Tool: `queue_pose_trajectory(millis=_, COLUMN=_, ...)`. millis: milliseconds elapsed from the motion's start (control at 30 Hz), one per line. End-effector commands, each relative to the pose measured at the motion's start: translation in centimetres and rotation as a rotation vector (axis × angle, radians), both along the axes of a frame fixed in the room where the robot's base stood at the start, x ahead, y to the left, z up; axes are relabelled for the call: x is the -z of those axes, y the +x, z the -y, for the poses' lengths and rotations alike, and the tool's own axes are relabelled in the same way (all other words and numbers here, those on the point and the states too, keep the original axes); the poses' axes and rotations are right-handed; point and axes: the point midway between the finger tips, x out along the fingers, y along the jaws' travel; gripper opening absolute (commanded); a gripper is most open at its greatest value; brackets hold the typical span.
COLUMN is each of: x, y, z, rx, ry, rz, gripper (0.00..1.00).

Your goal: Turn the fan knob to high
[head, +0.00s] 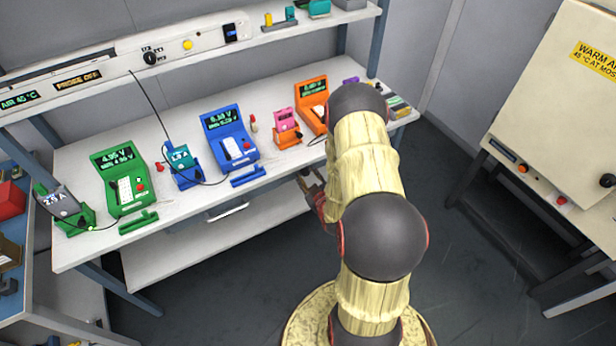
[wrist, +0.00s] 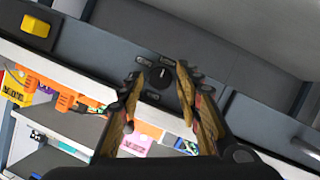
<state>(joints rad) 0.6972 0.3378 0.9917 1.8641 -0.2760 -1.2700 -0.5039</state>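A round black knob (wrist: 160,77) with a pale pointer mark and small dark labels around it shows on a grey panel in the wrist view. The labels are too small to read. My gripper (wrist: 157,82) is open and empty; the knob shows between its fingers, with a gap on both sides. In the head view a black knob (head: 150,58) sits on the pale panel under the shelf; I cannot tell for certain that both are the same knob. There my gripper (head: 313,188) is near the bench's front edge, well apart from that knob, partly hidden by my arm.
A yellow button (head: 187,45) is right of the panel knob. The bench (head: 85,240) bears green (head: 122,188), blue (head: 230,140) and orange (head: 311,98) meters, a pink device (head: 285,120) and cables. A cream cabinet (head: 560,90) stands at right.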

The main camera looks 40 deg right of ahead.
Motion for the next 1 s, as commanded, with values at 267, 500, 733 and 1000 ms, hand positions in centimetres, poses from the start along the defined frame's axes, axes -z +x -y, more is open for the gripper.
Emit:
queue_pose_trajectory(millis=267, x=0.0, y=0.0, z=0.0, rx=0.0, ry=0.0, rz=0.0, gripper=0.42)
queue_pose_trajectory(millis=500, x=-0.3, y=-0.7, z=-0.3, rx=0.0, ry=-0.001, rz=-0.001, gripper=0.42)
queue_pose_trajectory(millis=733, x=-1.7, y=-4.2, z=-1.8, rx=0.003, ry=0.0, rz=-0.001, gripper=0.42)
queue_pose_trajectory(millis=1000, x=-3.4, y=-8.5, z=-3.7, rx=0.002, ry=-0.001, rz=0.0, gripper=0.42)
